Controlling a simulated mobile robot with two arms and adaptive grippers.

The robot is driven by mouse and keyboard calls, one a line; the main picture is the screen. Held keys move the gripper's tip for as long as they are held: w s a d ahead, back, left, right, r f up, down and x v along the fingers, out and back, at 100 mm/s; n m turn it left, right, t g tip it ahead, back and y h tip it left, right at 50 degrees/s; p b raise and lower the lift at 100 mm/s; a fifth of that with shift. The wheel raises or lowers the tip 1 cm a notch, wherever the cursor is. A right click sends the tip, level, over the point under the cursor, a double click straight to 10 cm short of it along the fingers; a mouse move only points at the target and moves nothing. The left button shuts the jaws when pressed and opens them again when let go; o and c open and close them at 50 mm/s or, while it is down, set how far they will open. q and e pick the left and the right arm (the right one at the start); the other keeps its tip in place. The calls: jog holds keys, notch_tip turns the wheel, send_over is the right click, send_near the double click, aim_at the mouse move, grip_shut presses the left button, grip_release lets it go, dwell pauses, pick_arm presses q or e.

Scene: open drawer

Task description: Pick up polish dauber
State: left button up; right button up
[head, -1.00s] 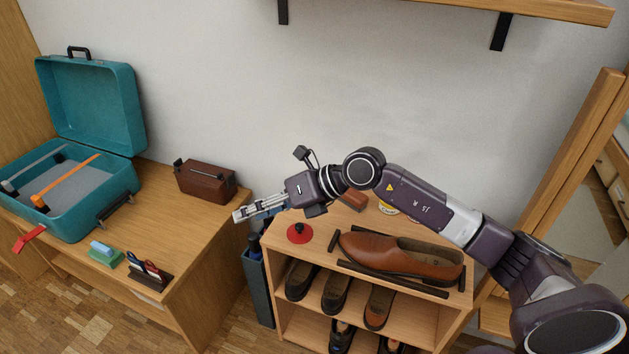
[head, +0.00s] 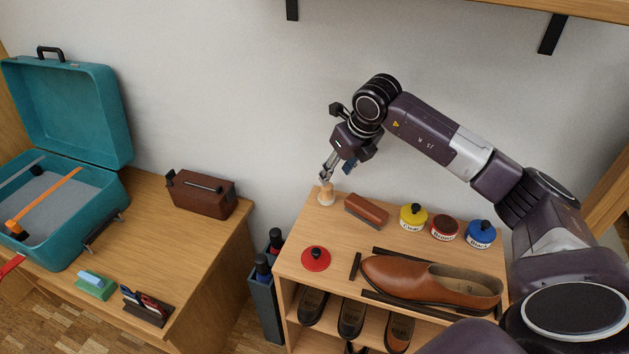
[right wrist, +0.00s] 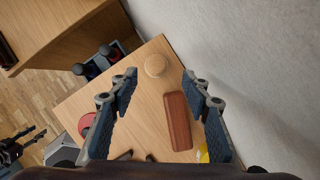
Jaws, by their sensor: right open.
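A small pale wooden round piece (head: 326,196), which I take for the polish dauber, stands at the back left corner of the shoe rack top (head: 300,232). In the right wrist view the dauber (right wrist: 155,65) shows as a round top just past the fingertips, between their lines. My right gripper (head: 328,174) is above it in the head view, pointing down, close to it. In the right wrist view the right gripper (right wrist: 160,76) is open with nothing between its fingers.
A brown brush (head: 366,210) lies right of the dauber. Yellow (head: 413,217), brown (head: 444,229) and blue (head: 481,234) tins stand further right. A red lid (head: 315,258) and a brown shoe (head: 430,281) are nearer. The wall is close behind.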

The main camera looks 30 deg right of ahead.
aim_at(331, 187)
jog(key=shift+w+a+f, duration=0.1)
jog(key=shift+w+f, duration=0.35)
jog(key=shift+f, duration=0.2)
jog(key=shift+w+a+f, duration=0.1)
jog(key=shift+w+f, duration=0.35)
jog(key=shift+f, duration=0.15)
jog(key=x, duration=0.4)
jog(key=shift+s+a+f+b, duration=0.2)
jog(key=shift+s+f+b, duration=0.05)
jog(key=shift+f+b, duration=0.1)
jog(key=shift+w+f, duration=0.2)
jog(key=shift+f, duration=0.1)
pick_arm(q)
jog(key=shift+w+r, duration=1)
jog(key=shift+w, duration=0.05)
pick_arm(e)
grip_shut()
